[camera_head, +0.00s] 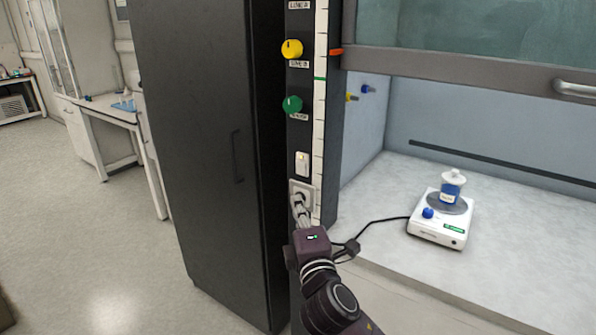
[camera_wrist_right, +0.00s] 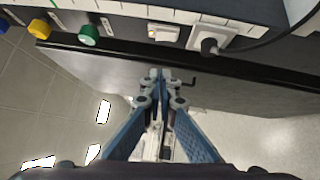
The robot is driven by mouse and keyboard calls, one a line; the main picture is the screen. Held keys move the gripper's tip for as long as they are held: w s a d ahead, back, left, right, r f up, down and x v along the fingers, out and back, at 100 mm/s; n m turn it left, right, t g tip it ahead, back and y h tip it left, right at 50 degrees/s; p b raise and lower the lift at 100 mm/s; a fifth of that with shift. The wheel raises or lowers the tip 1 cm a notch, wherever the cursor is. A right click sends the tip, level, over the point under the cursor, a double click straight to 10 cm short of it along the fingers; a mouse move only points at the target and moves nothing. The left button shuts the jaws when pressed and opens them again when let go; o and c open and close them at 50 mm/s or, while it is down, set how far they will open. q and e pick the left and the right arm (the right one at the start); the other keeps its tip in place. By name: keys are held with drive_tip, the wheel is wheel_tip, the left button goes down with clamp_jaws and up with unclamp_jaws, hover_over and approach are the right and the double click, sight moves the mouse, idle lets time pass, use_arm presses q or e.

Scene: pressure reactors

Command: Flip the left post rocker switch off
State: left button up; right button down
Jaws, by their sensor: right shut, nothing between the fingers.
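The white rocker switch (camera_head: 302,163) sits on the grey left post (camera_head: 321,120) of the fume hood, below a green knob and above a power socket. It also shows near the top of the right wrist view (camera_wrist_right: 163,32). My right gripper (camera_head: 299,203) is shut and empty. Its fingertips overlap the socket in the head view, just below the switch. In the right wrist view the closed fingertips (camera_wrist_right: 157,74) lie below the switch, with a dark strip of the post between them. No contact with the switch is seen. My left gripper is not in view.
A green knob (camera_head: 292,104) and a yellow knob (camera_head: 292,49) are higher on the post. A plug sits in the socket (camera_wrist_right: 212,40). A black cable (camera_head: 376,222) runs to the hotplate (camera_head: 437,228) bearing a bottle (camera_head: 451,187). A dark cabinet (camera_head: 205,130) stands left of the post.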

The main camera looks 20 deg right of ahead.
drive_tip(key=p, duration=0.2)
approach(298, 164)
drive_tip(key=w+a, duration=0.3)
drive_tip(key=w, duration=0.1)
drive_tip(key=shift+w+d+r+p, duration=0.1)
drive_tip(key=shift+w+d+p, duration=0.1)
drive_tip(key=shift+w+d, duration=0.5)
drive_tip(key=shift+w+d+p, duration=0.15)
drive_tip(key=shift+w+d, duration=0.3)
drive_tip(key=shift+d, duration=0.55)
drive_tip(key=p, duration=0.1)
drive_tip(key=r+p, duration=0.1)
drive_tip(key=shift+w+d+p, duration=0.2)
drive_tip(key=shift+p, duration=0.1)
drive_tip(key=shift+f+m+g, duration=0.3)
